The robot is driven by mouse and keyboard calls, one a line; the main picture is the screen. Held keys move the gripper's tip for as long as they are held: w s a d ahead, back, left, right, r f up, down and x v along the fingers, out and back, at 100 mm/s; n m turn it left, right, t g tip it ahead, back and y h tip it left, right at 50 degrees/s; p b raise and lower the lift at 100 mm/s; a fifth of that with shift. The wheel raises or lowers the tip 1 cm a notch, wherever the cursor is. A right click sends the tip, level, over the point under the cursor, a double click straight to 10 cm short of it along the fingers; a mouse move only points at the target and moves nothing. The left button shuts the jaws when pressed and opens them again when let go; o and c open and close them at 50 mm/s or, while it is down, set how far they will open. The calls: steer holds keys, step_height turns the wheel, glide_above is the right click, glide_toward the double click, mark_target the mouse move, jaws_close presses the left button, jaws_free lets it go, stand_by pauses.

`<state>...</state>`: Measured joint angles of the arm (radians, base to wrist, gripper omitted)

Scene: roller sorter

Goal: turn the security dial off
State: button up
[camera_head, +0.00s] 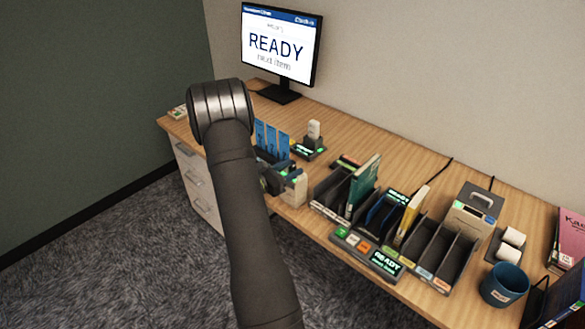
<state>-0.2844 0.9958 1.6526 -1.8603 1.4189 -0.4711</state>
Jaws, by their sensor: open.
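I cannot clearly make out a security dial in this view. A small beige box (295,190) stands at the front edge of the desk, and any dial on it is too small or hidden to tell. My gripper (275,181) is dark, small in the picture and partly hidden behind my forearm. It is at the left side of the beige box, and I cannot tell whether it touches it. Its jaws are open, and I see nothing held between them.
Blue upright cards (270,138) stand behind my arm. A small handheld device on a dock (310,143) is behind the box. A sorter with dark slots (430,252) holds several books. A monitor (281,43) reads READY.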

steer(key=shift+w+d, duration=0.3)
steer(key=shift+d, duration=0.2)
steer(key=c, duration=0.9)
steer(key=shift+n+t+y, duration=0.3)
steer(key=n+t+y, duration=0.3)
steer(key=shift+d+t+y, duration=0.1)
steer(key=shift+t+y, duration=0.2)
steer(key=shift+n+t+y, duration=0.65)
steer(key=shift+n+y, duration=0.35)
steer(key=shift+y, duration=0.35)
steer(key=shift+n+t+y, duration=0.65)
steer(key=shift+n+y, duration=0.35)
steer(key=shift+y, duration=0.65)
